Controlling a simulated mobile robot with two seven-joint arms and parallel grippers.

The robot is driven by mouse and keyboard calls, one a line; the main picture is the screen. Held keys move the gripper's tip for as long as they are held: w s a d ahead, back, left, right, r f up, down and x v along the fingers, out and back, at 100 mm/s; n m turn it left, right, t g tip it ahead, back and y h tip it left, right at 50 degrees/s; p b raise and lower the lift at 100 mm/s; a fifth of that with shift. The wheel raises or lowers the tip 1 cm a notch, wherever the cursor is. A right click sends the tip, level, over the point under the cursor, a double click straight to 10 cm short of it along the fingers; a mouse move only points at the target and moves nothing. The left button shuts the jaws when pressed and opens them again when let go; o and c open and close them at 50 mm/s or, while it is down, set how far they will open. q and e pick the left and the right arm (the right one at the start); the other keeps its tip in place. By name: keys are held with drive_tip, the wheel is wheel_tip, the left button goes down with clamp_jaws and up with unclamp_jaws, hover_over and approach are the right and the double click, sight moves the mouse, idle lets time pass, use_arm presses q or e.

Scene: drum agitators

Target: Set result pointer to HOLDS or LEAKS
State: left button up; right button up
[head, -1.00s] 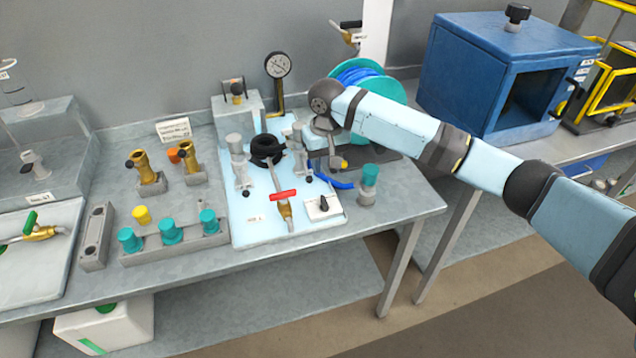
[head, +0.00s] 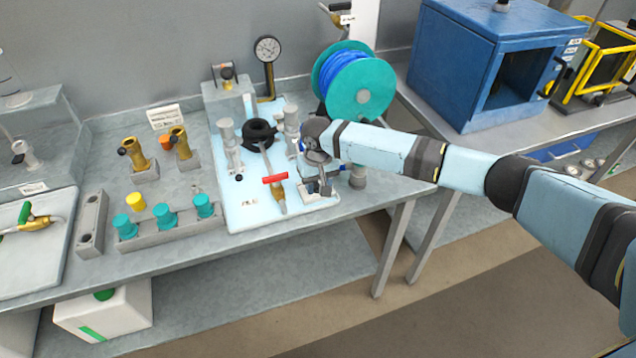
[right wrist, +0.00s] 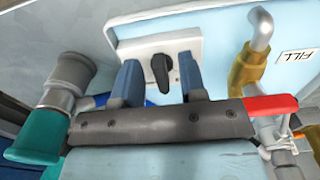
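The result pointer (right wrist: 160,70) is a small black knob on a white plate (right wrist: 125,50) on the front right of the pale blue board. In the right wrist view its narrow end points roughly down in the picture. My right gripper (head: 321,186) is over this plate and hides most of it in the head view. In the right wrist view its two fingers (right wrist: 159,66) are apart, one on each side of the pointer, with gaps visible. I cannot tell how deep they reach. No HOLDS or LEAKS lettering is readable. My left gripper is out of view.
A red-handled valve (head: 276,180) stands just left of the plate. Teal-capped fittings (head: 165,218) sit in a rack at left.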

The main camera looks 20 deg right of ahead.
clamp_jaws()
